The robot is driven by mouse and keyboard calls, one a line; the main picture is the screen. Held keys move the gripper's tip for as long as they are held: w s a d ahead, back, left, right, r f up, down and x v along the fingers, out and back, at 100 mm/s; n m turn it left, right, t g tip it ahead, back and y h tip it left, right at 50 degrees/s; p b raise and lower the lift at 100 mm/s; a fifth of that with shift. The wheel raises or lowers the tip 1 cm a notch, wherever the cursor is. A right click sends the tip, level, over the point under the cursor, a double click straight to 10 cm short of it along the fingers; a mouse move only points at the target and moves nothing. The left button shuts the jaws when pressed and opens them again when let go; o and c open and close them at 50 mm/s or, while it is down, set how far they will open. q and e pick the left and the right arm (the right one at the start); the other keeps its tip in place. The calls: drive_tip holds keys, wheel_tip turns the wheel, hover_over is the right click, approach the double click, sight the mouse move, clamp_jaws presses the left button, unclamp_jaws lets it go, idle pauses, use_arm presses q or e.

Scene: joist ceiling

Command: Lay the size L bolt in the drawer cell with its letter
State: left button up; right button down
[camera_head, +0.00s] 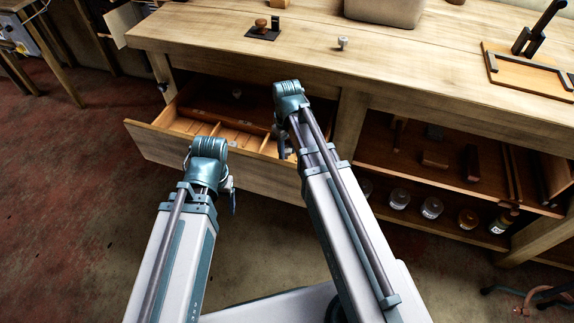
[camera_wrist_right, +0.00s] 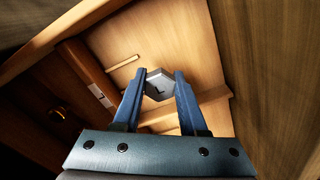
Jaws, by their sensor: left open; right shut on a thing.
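My right gripper (camera_wrist_right: 159,82) is shut on a grey hex-headed bolt (camera_wrist_right: 158,86), seen head-on in the right wrist view. The bolt's head carries a dark mark that I cannot read surely. Below it is the wooden inside of the open drawer (camera_head: 165,146), with thin dividers making cells. In the head view my right gripper (camera_head: 284,152) is over the drawer's right part, mostly hidden by its arm, and the bolt is hidden. My left gripper (camera_head: 229,192) is open and empty by the drawer's front. Pale labels (camera_wrist_right: 97,91) show in the wrist view, too small to read.
Another bolt-like piece (camera_head: 342,43) stands on the workbench top (camera_head: 400,55), near a stamp-like tool on a dark plate (camera_head: 262,33). A shelf with jars (camera_head: 432,208) and blocks is under the bench at right. The bench edge overhangs the drawer.

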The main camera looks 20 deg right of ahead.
sight(287, 158)
drive_tip(key=shift+f, duration=0.25)
wheel_tip(287, 158, down, 4)
drive_tip(key=b, duration=0.3)
drive_tip(key=shift+r, duration=0.2)
drive_tip(key=shift+f+b, duration=0.1)
drive_tip(key=shift+b, duration=0.25)
drive_tip(key=shift+f, duration=0.15)
drive_tip(key=shift+c, duration=2.2)
unclamp_jaws()
drive_tip(key=shift+r, duration=0.25)
wheel_tip(287, 158, up, 12)
drive_tip(key=p, duration=1.2)
